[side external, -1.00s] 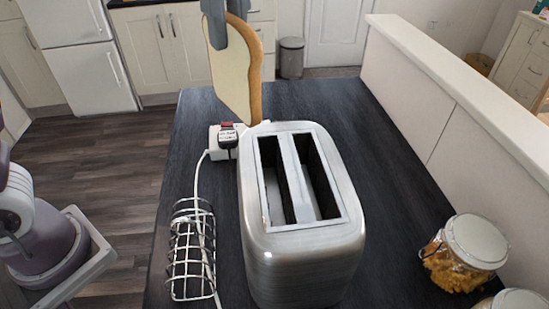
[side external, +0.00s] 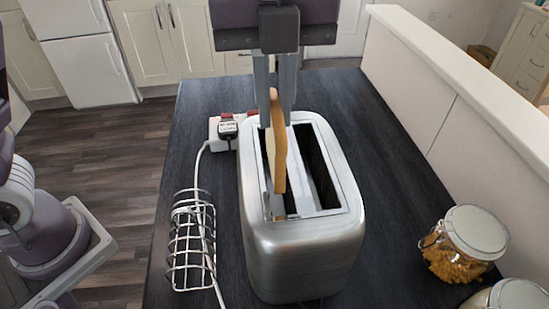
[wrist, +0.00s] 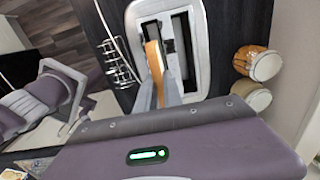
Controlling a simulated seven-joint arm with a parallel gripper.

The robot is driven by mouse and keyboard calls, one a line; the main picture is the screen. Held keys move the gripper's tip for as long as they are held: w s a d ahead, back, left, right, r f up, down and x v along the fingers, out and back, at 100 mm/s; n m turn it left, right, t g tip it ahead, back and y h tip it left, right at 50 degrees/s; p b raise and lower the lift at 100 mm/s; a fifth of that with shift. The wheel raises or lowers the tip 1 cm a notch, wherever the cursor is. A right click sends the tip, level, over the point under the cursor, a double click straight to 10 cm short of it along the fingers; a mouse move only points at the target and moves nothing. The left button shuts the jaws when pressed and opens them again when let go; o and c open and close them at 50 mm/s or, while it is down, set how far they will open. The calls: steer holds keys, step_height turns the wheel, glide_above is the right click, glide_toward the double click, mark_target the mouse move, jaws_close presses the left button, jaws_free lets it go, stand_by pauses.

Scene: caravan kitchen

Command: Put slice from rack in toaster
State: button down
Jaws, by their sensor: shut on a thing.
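The silver toaster (side external: 305,250) stands on the dark worktop with two long slots on top. It also shows in the wrist view (wrist: 199,60). My gripper (side external: 278,118) is above the toaster and shut on the bread slice (side external: 279,165), which it holds upright and edge-on. The slice is at the left slot, lined up with its length. Its lower end appears to be at or just inside the slot opening; the exact depth is hard to tell. In the wrist view the slice (wrist: 155,62) lies over the same slot. The right slot is empty. The wire rack (side external: 192,240) stands left of the toaster and looks empty.
A white power socket with plugs (side external: 226,132) sits behind the toaster, and its cable runs down past the rack. A glass jar of pasta (side external: 462,248) and a second jar (side external: 513,295) stand at the right. A low white wall (side external: 450,85) borders the worktop's right side.

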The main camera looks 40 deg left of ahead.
step_height(320, 180, down, 6)
steer(key=shift+r, duration=0.2)
steer(key=shift+f, duration=0.15)
steer(key=c, duration=1.5)
jaws_free()
step_height(320, 180, up, 12)
steer(key=shift+f, duration=0.25)
steer(key=shift+r, duration=0.45)
